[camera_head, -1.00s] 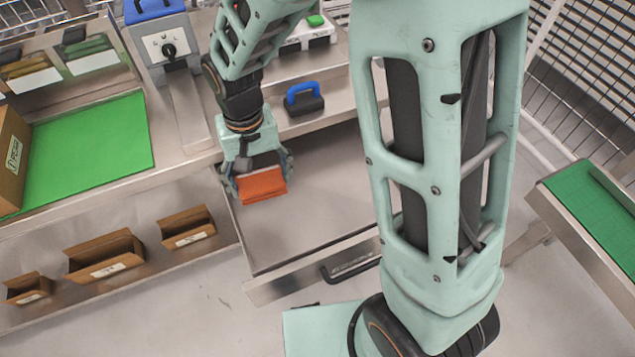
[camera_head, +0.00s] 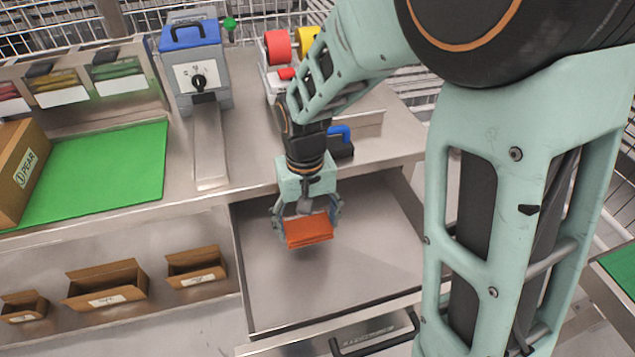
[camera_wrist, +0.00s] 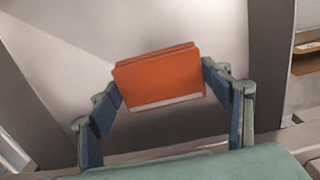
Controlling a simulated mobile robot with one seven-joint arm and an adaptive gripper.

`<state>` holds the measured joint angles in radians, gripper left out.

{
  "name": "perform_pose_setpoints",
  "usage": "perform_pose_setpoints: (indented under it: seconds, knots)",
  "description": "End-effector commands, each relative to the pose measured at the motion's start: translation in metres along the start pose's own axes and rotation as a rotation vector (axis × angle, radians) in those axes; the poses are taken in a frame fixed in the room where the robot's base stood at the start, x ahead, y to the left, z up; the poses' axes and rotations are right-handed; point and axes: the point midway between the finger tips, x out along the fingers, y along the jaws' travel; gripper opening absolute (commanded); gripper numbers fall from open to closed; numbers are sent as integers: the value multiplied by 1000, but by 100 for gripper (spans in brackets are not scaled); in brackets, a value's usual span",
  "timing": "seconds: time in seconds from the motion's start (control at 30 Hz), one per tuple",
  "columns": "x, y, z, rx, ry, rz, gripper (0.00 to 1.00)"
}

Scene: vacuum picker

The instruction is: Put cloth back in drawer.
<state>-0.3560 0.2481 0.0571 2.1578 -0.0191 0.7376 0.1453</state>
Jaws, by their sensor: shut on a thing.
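An orange folded cloth (camera_head: 309,231) is held between the fingers of my gripper (camera_head: 307,214). In the wrist view the cloth (camera_wrist: 160,77) sits between both blue-padded fingertips of my gripper (camera_wrist: 162,84), with a pale strip along its lower edge. The open metal drawer (camera_head: 375,262) lies below, pulled out from under the counter. The cloth is over the drawer's left part, in line with its interior. I cannot tell whether it touches the drawer floor. No other item shows in the drawer.
The drawer's black handle (camera_head: 375,335) is at its front. A black block with a blue handle (camera_head: 339,142) stands on the counter behind my gripper. A green mat (camera_head: 95,172) and a cardboard box (camera_head: 20,172) are at the left. Small cardboard bins (camera_head: 106,285) sit below.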

Motion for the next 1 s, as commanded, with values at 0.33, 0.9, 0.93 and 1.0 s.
perform_pose_setpoints:
  seconds: [0.33,0.9,0.93,1.0]
  knots:
    - [28,22,-8,2,1,0,52]
    - [64,25,-10,0,2,0,52]
    - [65,25,-10,0,2,0,52]
    - [65,25,-10,0,2,0,75]
